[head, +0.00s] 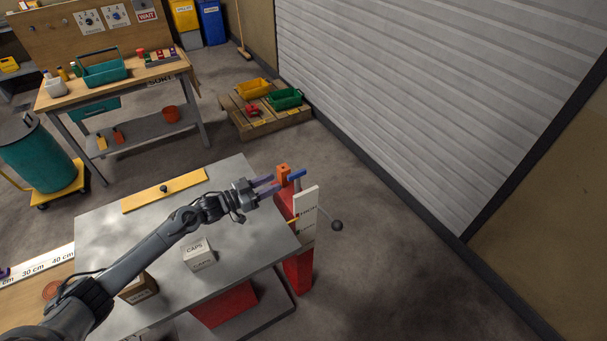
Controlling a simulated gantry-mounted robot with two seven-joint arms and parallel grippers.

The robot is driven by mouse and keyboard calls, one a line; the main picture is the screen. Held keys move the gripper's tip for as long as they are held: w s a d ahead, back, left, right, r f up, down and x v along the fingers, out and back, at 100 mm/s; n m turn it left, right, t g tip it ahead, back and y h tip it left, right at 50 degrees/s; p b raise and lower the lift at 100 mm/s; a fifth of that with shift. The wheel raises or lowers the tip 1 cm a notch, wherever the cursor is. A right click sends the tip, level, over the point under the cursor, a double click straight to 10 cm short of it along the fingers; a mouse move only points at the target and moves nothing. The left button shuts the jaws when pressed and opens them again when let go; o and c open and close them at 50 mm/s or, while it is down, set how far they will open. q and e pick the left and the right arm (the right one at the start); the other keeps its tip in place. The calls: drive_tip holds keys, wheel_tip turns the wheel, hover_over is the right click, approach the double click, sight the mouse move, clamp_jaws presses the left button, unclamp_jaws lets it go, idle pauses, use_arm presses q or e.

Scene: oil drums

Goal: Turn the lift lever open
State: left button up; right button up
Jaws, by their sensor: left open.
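A red post (299,270) stands at the right end of the grey table and carries a white sign plate (306,213) with lettering too small to read. An orange block (283,173) and a blue bar (297,174) sit at its top. A black ball knob (338,225) sticks out to the right of the plate. I cannot tell for sure which of these is the lift lever. My left gripper (273,184) is open, its fingers pointing right toward the orange block and blue bar. Contact cannot be made out. My right gripper is not in view.
The grey table (130,235) holds a white CAPS box (199,254), a cardboard box (139,289) and a yellow plate with a black knob (165,190). A pallet with bins (262,125) stands behind. Floor is clear right of the post, up to the shutter (430,90).

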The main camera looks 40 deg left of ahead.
sight(297, 173)
use_arm(q)
drive_tip(key=b+x, duration=0.1)
drive_tip(key=x, duration=0.9)
clamp_jaws()
